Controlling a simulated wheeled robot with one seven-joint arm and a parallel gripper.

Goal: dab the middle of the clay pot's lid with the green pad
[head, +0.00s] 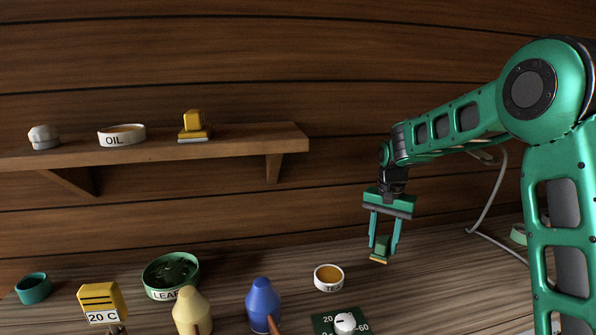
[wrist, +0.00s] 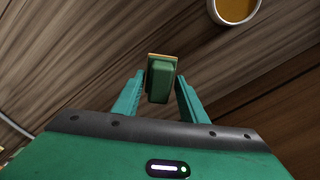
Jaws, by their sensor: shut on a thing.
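The green pad (head: 381,247) is held between the fingers of my gripper (head: 383,240), above the right part of the wooden counter. Its lower edge is yellowish. In the wrist view the green pad (wrist: 161,82) shows between the fingertips of my gripper (wrist: 160,90). A clay pot with a lid cannot be clearly made out. A cream cone-topped vessel (head: 192,312) and a blue one (head: 262,303) with a brown handle stand at the front, cut by the lower picture edge. I cannot tell whether either is the clay pot.
A white TEA bowl (head: 329,277) stands left of my gripper. A green LEAF bowl (head: 170,275), a teal cup (head: 33,288) and a yellow 20 C block (head: 101,302) stand left. A dial box (head: 342,323) is in front. The shelf (head: 230,148) holds an OIL dish (head: 122,135) and a yellow stamp-like block (head: 194,126).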

